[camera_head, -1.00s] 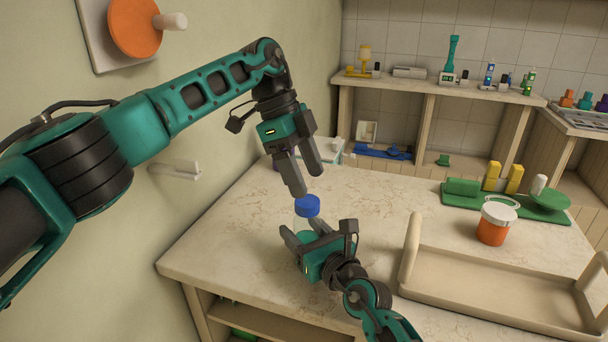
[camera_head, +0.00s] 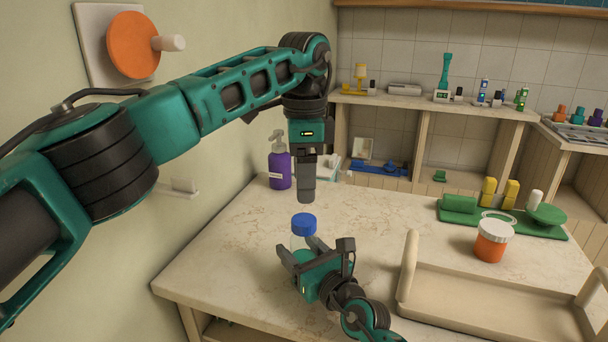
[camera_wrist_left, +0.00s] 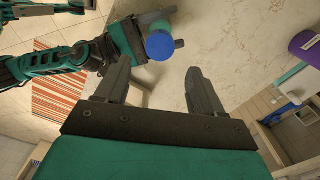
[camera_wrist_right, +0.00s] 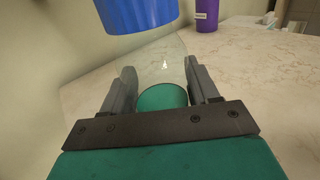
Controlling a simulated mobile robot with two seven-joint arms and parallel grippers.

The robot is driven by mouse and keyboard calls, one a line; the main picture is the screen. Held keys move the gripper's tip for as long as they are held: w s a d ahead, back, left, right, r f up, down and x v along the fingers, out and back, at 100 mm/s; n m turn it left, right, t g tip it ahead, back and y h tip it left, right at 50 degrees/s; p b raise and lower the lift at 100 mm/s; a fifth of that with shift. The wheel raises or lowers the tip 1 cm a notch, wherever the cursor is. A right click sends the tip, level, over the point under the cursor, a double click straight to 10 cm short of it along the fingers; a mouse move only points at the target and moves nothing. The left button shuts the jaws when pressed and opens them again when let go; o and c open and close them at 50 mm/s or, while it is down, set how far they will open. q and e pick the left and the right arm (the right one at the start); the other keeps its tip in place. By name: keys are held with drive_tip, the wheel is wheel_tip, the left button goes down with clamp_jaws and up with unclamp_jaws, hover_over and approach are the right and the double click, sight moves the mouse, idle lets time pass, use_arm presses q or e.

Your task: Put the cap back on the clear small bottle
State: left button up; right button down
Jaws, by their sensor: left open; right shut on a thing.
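The clear small bottle (camera_head: 297,241) stands upright between the fingers of my right gripper (camera_head: 298,249), which is shut on it. In the right wrist view the bottle (camera_wrist_right: 165,68) is see-through, with green (camera_wrist_right: 162,97) low down. The blue cap (camera_head: 303,224) sits on top of the bottle; its ribbed side shows in the right wrist view (camera_wrist_right: 145,14). Whether it is fully seated I cannot tell. My left gripper (camera_head: 306,197) is open and empty, pointing down above the cap and apart from it. In the left wrist view the cap (camera_wrist_left: 160,46) lies beyond the open fingers (camera_wrist_left: 162,75).
A purple pump bottle (camera_head: 279,168) stands at the back left near the wall. An orange jar with a white lid (camera_head: 491,240) and a beige tray (camera_head: 480,290) are on the right. A green tray (camera_head: 480,216) with several items lies behind them. The counter's middle is clear.

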sight(304, 219)
use_arm(q)
drive_tip(key=shift+f, duration=4)
